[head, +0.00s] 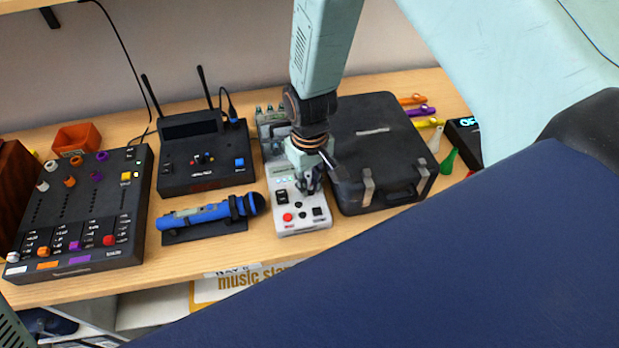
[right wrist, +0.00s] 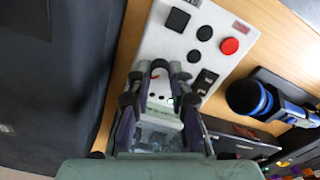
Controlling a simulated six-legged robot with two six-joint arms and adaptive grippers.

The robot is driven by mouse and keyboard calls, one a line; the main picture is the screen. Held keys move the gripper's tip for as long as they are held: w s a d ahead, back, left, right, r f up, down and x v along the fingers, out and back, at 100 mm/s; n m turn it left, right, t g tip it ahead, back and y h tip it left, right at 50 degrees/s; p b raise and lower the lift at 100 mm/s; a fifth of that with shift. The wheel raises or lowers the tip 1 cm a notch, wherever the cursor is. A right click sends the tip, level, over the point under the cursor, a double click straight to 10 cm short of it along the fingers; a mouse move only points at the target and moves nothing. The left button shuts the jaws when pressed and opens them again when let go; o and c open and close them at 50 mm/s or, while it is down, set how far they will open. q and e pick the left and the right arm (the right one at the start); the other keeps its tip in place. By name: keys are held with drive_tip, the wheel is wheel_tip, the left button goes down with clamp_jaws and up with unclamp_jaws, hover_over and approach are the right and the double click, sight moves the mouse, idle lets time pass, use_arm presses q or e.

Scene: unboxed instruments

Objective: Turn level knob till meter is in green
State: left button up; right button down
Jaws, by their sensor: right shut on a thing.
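A white control panel (head: 301,214) lies on the wooden shelf, with a red button (head: 287,217), black knobs and black switches; it also shows in the right wrist view (right wrist: 157,42). My right gripper (head: 309,188) reaches down onto the panel from above. In the right wrist view my right gripper (right wrist: 161,72) has its fingertips close together over the panel, shut on what seems to be the level knob, which is mostly hidden between them. I cannot make out a meter needle or a green zone. My left gripper is not in view.
A black case (head: 376,140) stands close to the right of the panel. A blue microphone (head: 204,214) on a black stand lies to the left, with a black receiver (head: 204,164) behind it. A black mixer (head: 82,215) sits farther left. The shelf's front edge is near the panel.

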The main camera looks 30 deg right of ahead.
sight(310, 188)
drive_tip(key=shift+m, duration=0.6)
drive_tip(key=c, duration=1.2)
unclamp_jaws()
wheel_tip(310, 188, up, 12)
